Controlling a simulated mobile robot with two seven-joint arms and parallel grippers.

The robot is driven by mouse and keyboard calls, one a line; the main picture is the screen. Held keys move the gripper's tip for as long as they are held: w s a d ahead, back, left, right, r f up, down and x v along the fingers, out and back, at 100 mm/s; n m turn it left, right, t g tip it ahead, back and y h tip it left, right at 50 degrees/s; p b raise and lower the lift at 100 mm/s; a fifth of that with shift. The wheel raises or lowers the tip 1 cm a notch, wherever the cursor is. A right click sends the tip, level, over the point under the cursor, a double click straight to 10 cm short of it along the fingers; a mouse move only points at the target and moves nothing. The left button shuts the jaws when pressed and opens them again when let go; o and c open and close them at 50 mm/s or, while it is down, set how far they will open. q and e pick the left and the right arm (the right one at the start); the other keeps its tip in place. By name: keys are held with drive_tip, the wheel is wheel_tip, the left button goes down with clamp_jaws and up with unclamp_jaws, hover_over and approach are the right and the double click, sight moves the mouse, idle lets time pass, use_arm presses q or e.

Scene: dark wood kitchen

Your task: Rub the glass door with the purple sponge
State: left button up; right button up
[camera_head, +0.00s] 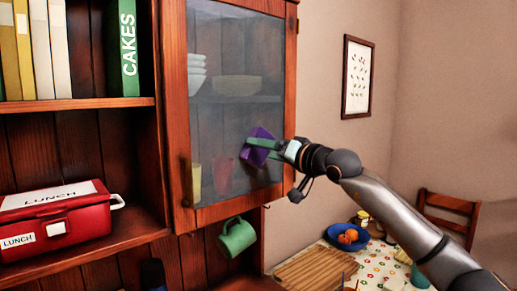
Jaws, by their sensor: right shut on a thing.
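The glass door (235,60) is a dark wood-framed cabinet door in the upper middle, and it looks closed. The purple sponge (262,134) is at the lower right part of the pane. My right gripper (265,146) comes in from the right and is shut on the sponge. The green fingers cover part of it. The sponge is at or very close to the glass; I cannot tell for sure whether it touches. My left gripper is not in view.
Behind the glass stand bowls and cups. A green mug (237,237) hangs below the cabinet. A red lunch box (60,215) and books (123,50) fill the left shelves. Below right, a table holds a blue bowl of fruit (347,237) and a wooden board (315,270).

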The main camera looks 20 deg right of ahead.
drive_tip(key=shift+w+d, duration=0.1)
drive_tip(key=shift+d, duration=0.2)
drive_tip(key=b+v, duration=0.3)
drive_tip(key=v, duration=0.3)
drive_tip(key=shift+b, duration=0.4)
drive_tip(key=shift+b+v, duration=0.7)
drive_tip(key=shift+v, duration=0.75)
